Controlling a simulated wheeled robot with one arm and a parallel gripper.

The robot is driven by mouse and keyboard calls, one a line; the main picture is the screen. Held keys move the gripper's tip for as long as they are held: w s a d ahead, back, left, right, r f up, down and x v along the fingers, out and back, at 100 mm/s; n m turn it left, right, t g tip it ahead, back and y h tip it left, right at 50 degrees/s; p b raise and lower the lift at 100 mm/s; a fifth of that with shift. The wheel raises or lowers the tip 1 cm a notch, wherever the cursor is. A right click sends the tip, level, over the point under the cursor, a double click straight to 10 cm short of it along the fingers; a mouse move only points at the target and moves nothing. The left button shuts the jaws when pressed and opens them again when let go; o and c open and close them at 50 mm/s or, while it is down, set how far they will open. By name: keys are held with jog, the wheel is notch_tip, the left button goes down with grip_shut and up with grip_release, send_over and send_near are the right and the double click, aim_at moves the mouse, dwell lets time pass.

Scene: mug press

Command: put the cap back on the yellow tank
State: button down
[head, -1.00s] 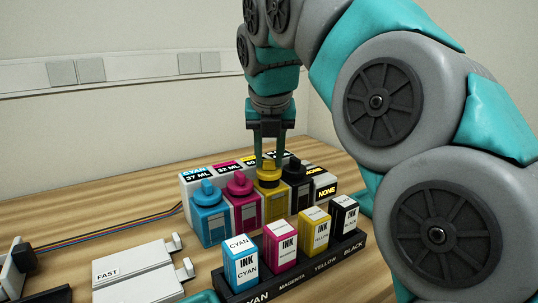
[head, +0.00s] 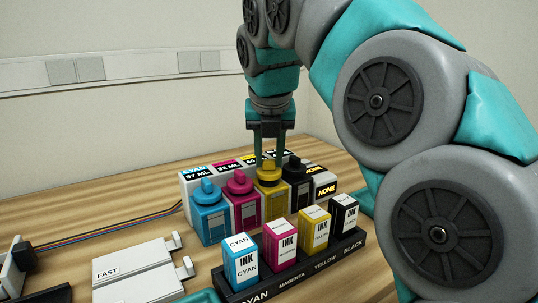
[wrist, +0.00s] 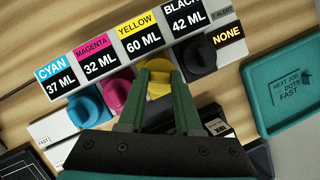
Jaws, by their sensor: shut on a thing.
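The yellow tank (head: 271,207) stands in the row of ink tanks, between the magenta tank (head: 242,212) and the black tank (head: 297,195). My gripper (head: 269,162) is directly above it, pointing down, with its green fingers shut on the yellow cap (head: 268,177). The cap is at the top of the yellow tank; I cannot tell whether it is fully seated. In the wrist view the yellow cap (wrist: 158,89) shows between the fingertips, and the fingers hide part of it. The wrist view hides most of the tank body.
The cyan tank (head: 210,222), magenta tank and black tank, all capped, stand close beside. Behind are level labels; yellow reads 60 ML (wrist: 142,41). A black rack (head: 300,265) of ink boxes stands in front. A teal tray (wrist: 290,88) lies right in the wrist view.

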dwell(0.4)
jog(key=shift+c, duration=0.2)
grip_release()
grip_shut()
dwell(1.0)
dwell(0.4)
jog(key=shift+f, duration=0.1)
dwell(0.7)
